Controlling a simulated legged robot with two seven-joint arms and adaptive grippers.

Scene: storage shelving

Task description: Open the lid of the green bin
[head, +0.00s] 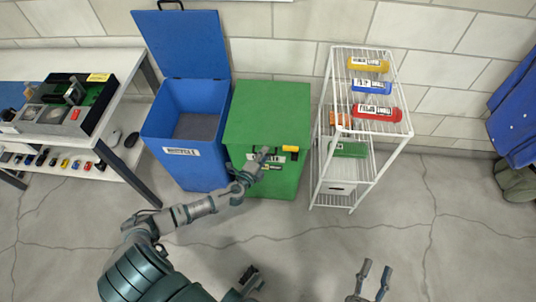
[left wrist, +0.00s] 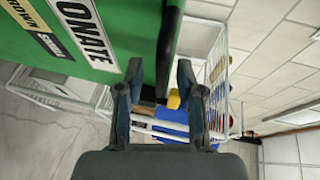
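The green bin (head: 285,183) stands against the wall with its flat green lid (head: 265,112) shut. A white label reading "DONATE" is on its front and shows close up in the left wrist view (left wrist: 88,20). My left gripper (head: 264,156) is at the lid's front edge. In the left wrist view its two fingers (left wrist: 159,75) are apart, with a dark bar (left wrist: 168,45) at the bin's edge between their tips. I cannot tell whether they touch it. My right gripper (head: 375,279) is open and empty, low over the floor.
A blue bin (head: 190,165) with its lid (head: 183,43) raised stands left of the green bin. A table (head: 125,75) is further left. The floor in front is clear.

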